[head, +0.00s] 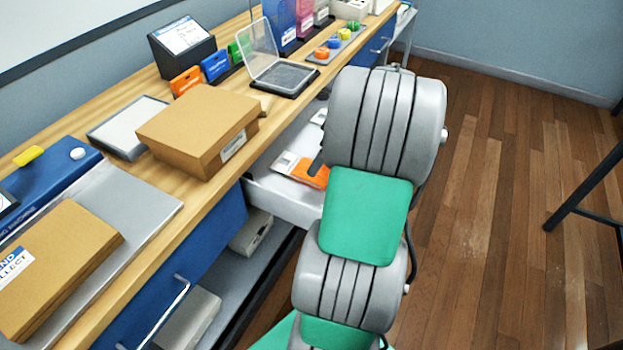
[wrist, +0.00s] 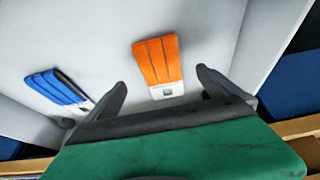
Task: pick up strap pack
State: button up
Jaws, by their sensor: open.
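An orange strap pack (wrist: 157,60) with a pale buckle end lies flat on the light floor of an open drawer (head: 262,190). In the wrist view it shows between the two dark fingers of my gripper (wrist: 161,79), which is open and empty. The pack appears just beyond the fingertips; the exact gap is hard to judge. A blue strap pack (wrist: 57,87) lies to the left, outside the left finger. In the head view the orange pack (head: 313,174) is partly hidden by my arm, and one dark finger shows beside it.
The drawer's walls surround the packs. Wooden floor (head: 490,180) to the right is mostly clear, with a dark metal leg (head: 585,190) at the edge.

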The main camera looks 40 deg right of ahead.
aim_at(303, 169)
jog(key=x, duration=0.7)
jog(key=shift+w+a+f, duration=0.1)
jog(key=shift+w+f, duration=0.05)
jog(key=c, duration=1.4)
